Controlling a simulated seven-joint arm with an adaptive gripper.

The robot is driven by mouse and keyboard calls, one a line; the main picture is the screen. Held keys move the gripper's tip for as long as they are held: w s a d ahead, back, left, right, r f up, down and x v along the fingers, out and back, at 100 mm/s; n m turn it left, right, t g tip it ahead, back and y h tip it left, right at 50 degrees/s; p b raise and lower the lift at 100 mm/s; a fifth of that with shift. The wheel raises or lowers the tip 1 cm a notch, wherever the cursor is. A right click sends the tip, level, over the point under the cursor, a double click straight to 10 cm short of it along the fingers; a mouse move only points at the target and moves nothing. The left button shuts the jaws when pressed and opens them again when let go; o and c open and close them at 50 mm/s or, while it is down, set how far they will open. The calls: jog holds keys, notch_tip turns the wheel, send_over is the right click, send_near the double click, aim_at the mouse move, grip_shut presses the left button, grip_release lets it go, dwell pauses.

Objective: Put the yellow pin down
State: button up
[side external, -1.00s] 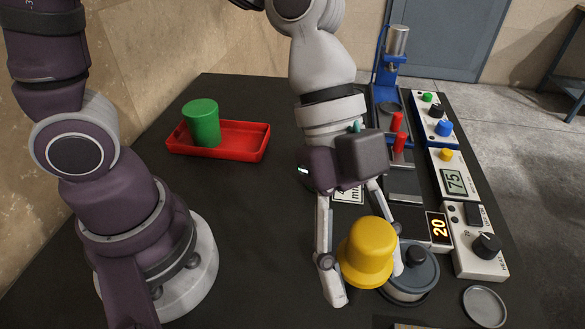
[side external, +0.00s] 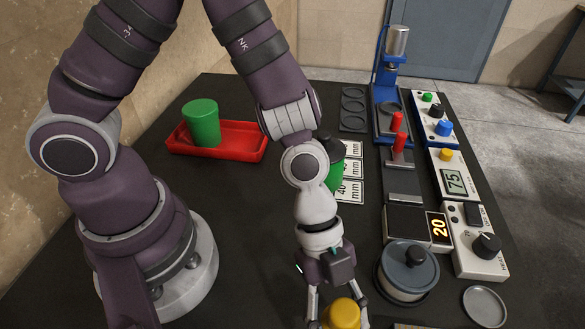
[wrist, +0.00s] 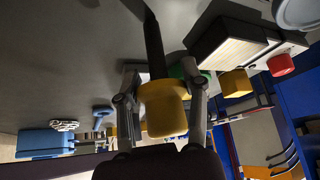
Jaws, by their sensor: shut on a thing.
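The yellow pin (side external: 341,314) is a stepped, round piece with a wide part and a narrower part. My gripper (side external: 338,321) is shut on it and holds it at the near edge of the side view, where the picture cuts off its lower part and the fingertips. In the wrist view the pin (wrist: 163,110) sits between the two fingers of my gripper (wrist: 160,86). I cannot tell whether the pin touches anything below it.
A red tray (side external: 253,154) with a green piece (side external: 202,124) stands at left. A lidded grey pot (side external: 405,272), a scale reading 20 (side external: 438,226), a small dish (side external: 484,305) and control boxes (side external: 452,180) line the right. A blue press (side external: 379,98) stands behind.

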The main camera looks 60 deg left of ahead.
jog(key=o, duration=1.2)
jog(key=v, duration=1.2)
jog(key=a+r+n+t+y, duration=0.2)
jog(key=a+n, duration=0.3)
jog(key=n, duration=0.1)
jog(key=a+r+n+t+y, duration=0.2)
jog(key=a+n, duration=0.3)
jog(key=n, duration=0.2)
jog(key=a+r+n+t+y, duration=0.2)
jog(key=a+n+t, duration=0.1)
jog(key=a+n, duration=0.3)
jog(key=shift+w+r+n, duration=0.15)
jog(key=shift+w+n, duration=0.15)
jog(key=shift+n, duration=0.4)
